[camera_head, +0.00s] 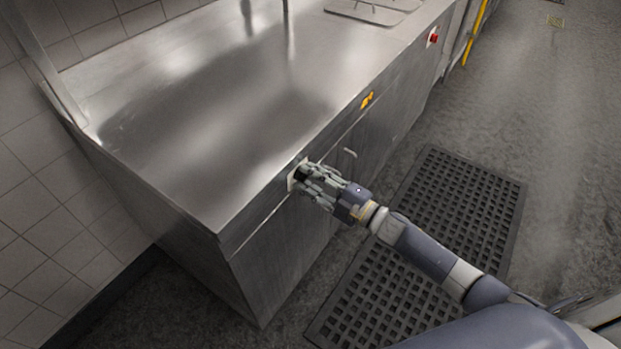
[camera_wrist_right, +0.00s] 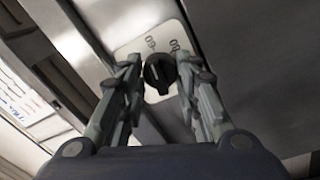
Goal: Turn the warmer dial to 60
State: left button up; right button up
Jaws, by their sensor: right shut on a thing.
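The warmer dial (camera_wrist_right: 159,72) is a round black knob with a pale pointer mark, on a light plate (camera_wrist_right: 150,38) printed with numbers, of which 60 and 90 seem readable. In the head view the dial (camera_head: 299,173) shows dark on the front edge of the steel counter. My right gripper (camera_head: 306,176) reaches it from the front. In the right wrist view the fingers (camera_wrist_right: 158,76) stand on both sides of the dial, shut on it. The fingers partly cover the plate. My left gripper is not in view.
A black perforated mat (camera_head: 470,195) lies on the floor beneath my right arm.

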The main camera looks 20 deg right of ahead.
jog(key=o, duration=1.1)
jog(key=shift+c, duration=0.2)
jog(key=v, duration=1.2)
